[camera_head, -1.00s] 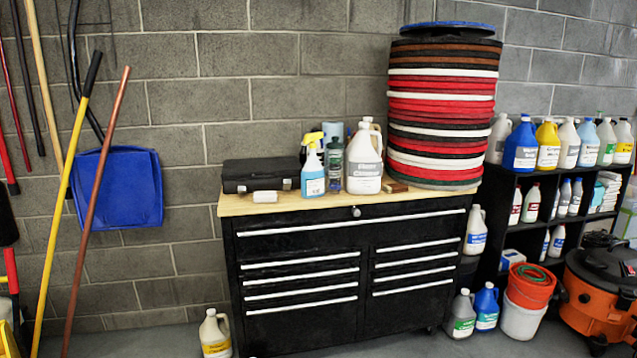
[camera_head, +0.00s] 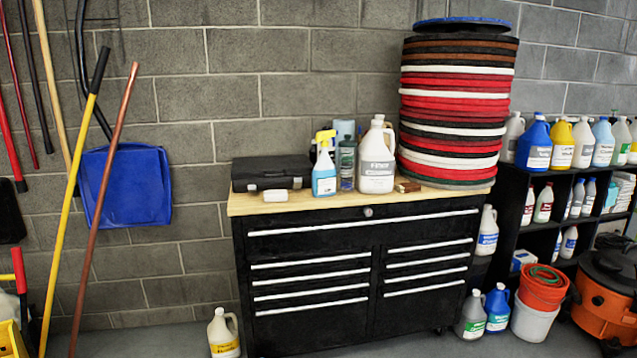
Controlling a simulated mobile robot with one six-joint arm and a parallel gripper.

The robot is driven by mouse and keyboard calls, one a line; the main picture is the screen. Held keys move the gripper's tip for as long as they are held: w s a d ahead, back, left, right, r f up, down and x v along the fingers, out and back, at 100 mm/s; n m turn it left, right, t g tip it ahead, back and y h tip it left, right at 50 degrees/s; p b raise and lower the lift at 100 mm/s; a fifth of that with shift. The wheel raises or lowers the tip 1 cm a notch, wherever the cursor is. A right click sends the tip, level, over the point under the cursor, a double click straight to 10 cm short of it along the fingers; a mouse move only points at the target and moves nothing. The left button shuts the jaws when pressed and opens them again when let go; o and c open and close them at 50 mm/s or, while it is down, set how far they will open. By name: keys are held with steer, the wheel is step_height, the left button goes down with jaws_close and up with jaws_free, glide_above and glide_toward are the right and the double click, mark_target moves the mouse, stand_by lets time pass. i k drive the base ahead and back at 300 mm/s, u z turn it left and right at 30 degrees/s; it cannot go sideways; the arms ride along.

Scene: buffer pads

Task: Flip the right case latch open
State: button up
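A black case (camera_head: 270,172) lies shut on the left part of the wooden top of a black tool cabinet. Its front side faces me and carries small latches. The right latch (camera_head: 297,183) shows as a small light spot near the case's right front end. It is too small to tell its exact position. A small white object (camera_head: 274,195) lies just in front of the case and hides part of its front. My gripper is not in view.
The wooden cabinet top (camera_head: 340,205) also holds a spray bottle (camera_head: 324,165), a white jug (camera_head: 377,158) and a tall stack of pads (camera_head: 455,105). A jug (camera_head: 223,333) stands on the floor at the cabinet's left. Poles (camera_head: 100,210) lean at the left.

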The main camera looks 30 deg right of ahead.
mark_target(297, 184)
steer(key=u, duration=0.05)
steer(key=i, duration=0.95)
steer(key=z, duration=0.15)
steer(key=k, duration=0.9)
steer(key=u, duration=0.2)
steer(key=i, duration=0.65)
steer(key=z, duration=0.05)
